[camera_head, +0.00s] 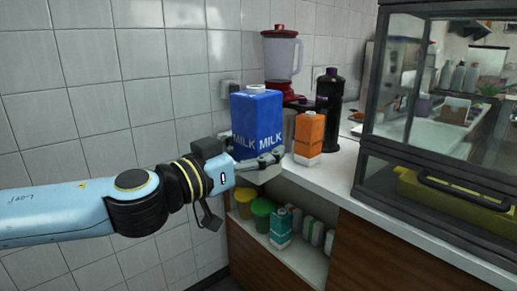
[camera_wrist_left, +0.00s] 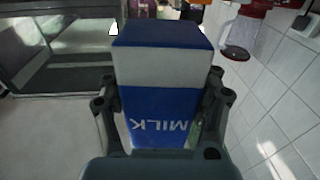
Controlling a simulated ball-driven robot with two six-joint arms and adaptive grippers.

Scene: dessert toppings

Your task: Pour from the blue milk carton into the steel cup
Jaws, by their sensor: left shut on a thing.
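The blue milk carton (camera_head: 257,122), with a white cap and the word MILK on its sides, stands upright at the counter's left end in the head view. My left gripper (camera_head: 262,160) is shut on the carton near its lower part. In the left wrist view the carton (camera_wrist_left: 155,115) sits between the two fingers of the left gripper (camera_wrist_left: 160,110). I cannot tell whether the carton touches the counter. The steel cup is not seen in either view. My right gripper is not in view.
An orange carton (camera_head: 308,135) stands close to the right of the milk carton. A red blender (camera_head: 281,58) and a black bottle (camera_head: 329,95) stand behind. A glass case (camera_head: 430,100) stands on the counter (camera_head: 390,200) at right. An open shelf below holds several containers.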

